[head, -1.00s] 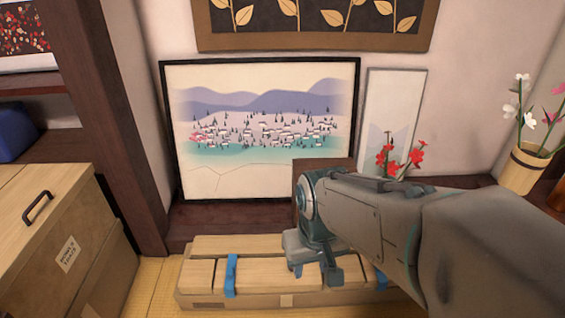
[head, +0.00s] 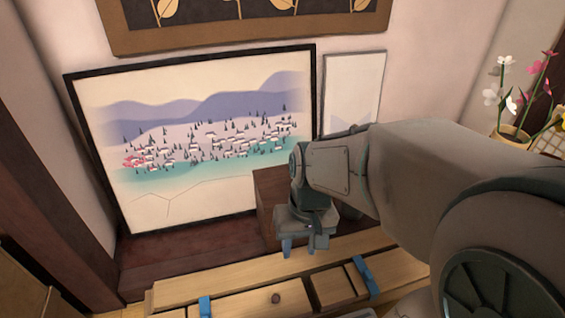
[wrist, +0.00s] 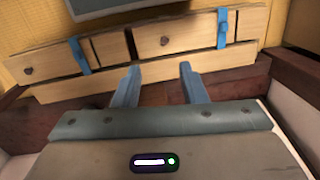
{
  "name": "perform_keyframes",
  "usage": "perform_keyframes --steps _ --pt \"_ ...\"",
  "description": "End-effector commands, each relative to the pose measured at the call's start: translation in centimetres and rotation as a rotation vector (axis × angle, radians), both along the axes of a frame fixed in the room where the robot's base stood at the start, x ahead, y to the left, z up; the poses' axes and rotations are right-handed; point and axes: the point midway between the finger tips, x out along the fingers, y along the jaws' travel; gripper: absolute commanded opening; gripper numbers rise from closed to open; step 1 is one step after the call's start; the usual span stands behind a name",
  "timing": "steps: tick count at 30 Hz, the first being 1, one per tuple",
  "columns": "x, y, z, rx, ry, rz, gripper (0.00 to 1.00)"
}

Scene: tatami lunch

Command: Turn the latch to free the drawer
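A low light-wood chest (head: 240,280) with drawer fronts stands below the pictures, against the dark ledge. Two blue latches show on it in the head view, one at the left (head: 205,306) and one at the right (head: 366,275). A dark round knob (head: 275,298) sits between them. In the wrist view the chest crosses the top, with a blue latch at the left (wrist: 79,56) and another at the right (wrist: 222,30). My gripper (head: 304,246) is behind and above the chest. Its two blue fingers (wrist: 160,70) are apart with nothing between them, clear of both latches.
A framed landscape picture (head: 200,135) and a narrow pale frame (head: 350,90) lean on the wall behind. A dark brown block (head: 268,205) stands close beside my gripper on the dark wooden ledge (head: 170,262). Flowers in a pot (head: 512,135) stand at the right.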

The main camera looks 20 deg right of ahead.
Motion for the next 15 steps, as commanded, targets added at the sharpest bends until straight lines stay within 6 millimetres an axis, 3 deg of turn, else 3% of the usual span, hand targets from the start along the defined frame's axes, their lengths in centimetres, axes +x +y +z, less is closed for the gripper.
perform_keyframes --steps 8,15 --pt "0.4 1.6 -3.7 0.298 0.309 -0.222 0.38" --pt "2.1 2.8 -5.9 0.618 0.491 -0.447 0.38"
